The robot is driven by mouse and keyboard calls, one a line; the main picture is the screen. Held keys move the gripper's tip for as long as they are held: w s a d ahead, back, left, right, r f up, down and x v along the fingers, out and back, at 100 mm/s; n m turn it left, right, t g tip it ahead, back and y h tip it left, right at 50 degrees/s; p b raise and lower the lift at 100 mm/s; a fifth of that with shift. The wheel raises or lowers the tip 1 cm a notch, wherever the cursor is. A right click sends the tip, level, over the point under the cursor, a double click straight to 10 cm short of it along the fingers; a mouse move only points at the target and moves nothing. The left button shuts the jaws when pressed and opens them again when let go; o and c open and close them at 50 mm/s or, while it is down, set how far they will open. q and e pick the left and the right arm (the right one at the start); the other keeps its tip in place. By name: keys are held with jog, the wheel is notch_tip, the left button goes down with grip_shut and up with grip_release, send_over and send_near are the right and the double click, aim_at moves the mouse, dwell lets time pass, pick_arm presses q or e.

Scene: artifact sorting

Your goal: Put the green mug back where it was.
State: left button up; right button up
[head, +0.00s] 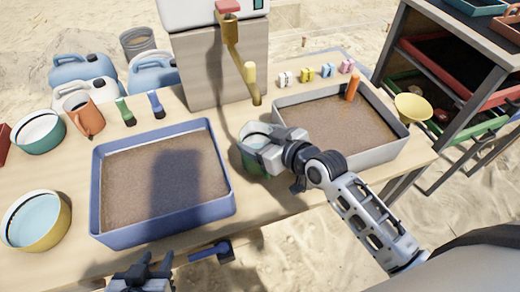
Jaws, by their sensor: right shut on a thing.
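The green mug (248,163) is between the blue-rimmed sand tray and the grey sand tray, in front of the grey pedestal. Its pale rim shows, and part of its green side is hidden by my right gripper. My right gripper (262,150) is shut on the mug at its right, near side. I cannot tell whether the mug's base touches the table. My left gripper (152,265) is low at the front edge, left of centre, away from the mug. Its fingers look apart with nothing between them.
A blue sand tray (97,190) and grey sand tray (395,150) flank the mug.

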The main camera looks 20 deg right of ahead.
jog(key=shift+f+b, duration=0.3)
jog(key=shift+f, duration=1.65)
jog(key=o, duration=1.2)
jog(key=v, duration=1.2)
jog(key=shift+p, duration=0.35)
